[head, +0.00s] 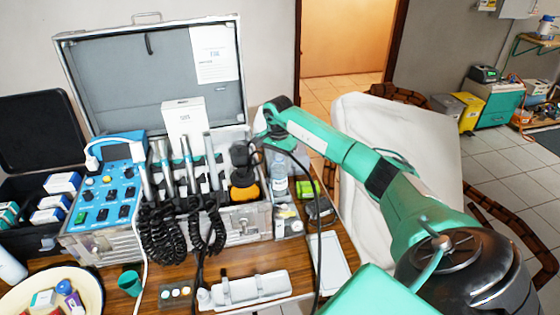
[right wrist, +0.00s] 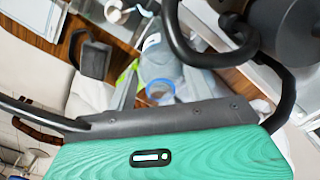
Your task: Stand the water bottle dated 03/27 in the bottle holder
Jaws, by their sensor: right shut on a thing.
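A clear water bottle (head: 279,180) with a pale blue label is upright at the right side of the metal case. Its date is too small to read. My right gripper (head: 268,146) is at the bottle's top, shut on it, with fingers partly hidden by the wrist. In the right wrist view the clear bottle (right wrist: 160,68) shows past the green palm, with a blue ring at its near end. I cannot clearly pick out the bottle holder, nor tell whether the bottle's base rests on anything. My left gripper is out of view.
The open case (head: 150,70) holds several handpieces with coiled black cords. A black device with an orange base (head: 244,192) stands close left of the bottle. A small compartment (head: 288,226) with items is in front. A white tray (head: 248,289) and a bowl (head: 90,285) occupy the table front.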

